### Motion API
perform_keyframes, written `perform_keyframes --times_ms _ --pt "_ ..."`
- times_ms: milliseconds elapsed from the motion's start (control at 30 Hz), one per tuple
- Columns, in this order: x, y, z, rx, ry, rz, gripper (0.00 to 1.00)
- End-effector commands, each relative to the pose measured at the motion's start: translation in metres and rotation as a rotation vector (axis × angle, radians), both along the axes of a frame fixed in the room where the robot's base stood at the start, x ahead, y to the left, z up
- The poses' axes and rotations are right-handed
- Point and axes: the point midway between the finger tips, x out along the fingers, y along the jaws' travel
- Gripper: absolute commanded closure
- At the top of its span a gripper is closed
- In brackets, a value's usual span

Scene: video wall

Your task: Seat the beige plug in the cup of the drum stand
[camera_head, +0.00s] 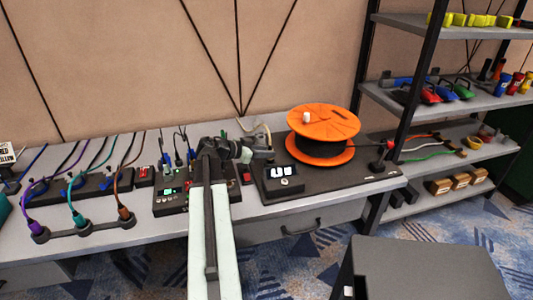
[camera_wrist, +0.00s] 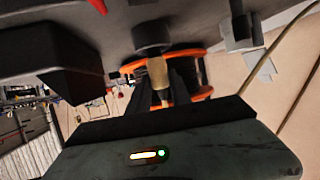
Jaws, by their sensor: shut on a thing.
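The beige plug (camera_wrist: 158,73) is between the dark fingers of my gripper (camera_wrist: 163,90) in the wrist view, which looks upside down. Its far end meets a round black cup (camera_wrist: 152,37) in the picture; I cannot tell whether it is inside or only in front. In the head view my gripper (camera_head: 250,151) is at the left end of the drum stand (camera_head: 345,178), low over the bench, and hides the plug and cup. The orange cable drum (camera_head: 323,122) stands to its right and shows behind the plug in the wrist view (camera_wrist: 198,95).
A box with a white display (camera_head: 282,171) is just right of and below my gripper. A lit control panel (camera_head: 170,200) is on the left. A thin beige cable (camera_head: 267,133) rises behind my gripper. Purple, teal and brown plugs (camera_head: 124,213) line the bench's left; a shelf rack (camera_head: 440,85) stands right.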

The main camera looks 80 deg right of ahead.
Motion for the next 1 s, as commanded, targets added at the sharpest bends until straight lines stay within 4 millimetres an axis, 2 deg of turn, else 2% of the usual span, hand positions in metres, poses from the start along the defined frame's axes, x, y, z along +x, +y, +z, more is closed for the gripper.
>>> perform_keyframes --times_ms 33,100,467,800,1000 --pt "0.0 0.0 0.0 0.0 0.0 0.0 0.67" --pt "0.0 0.0 0.0 0.0 0.0 0.0 0.5" --pt "0.004 0.003 0.003 0.0 -0.001 0.001 0.5" --pt "0.045 0.04 0.029 0.0 -0.001 0.002 0.5" --pt "0.054 0.047 0.031 0.0 0.0 0.001 0.5"
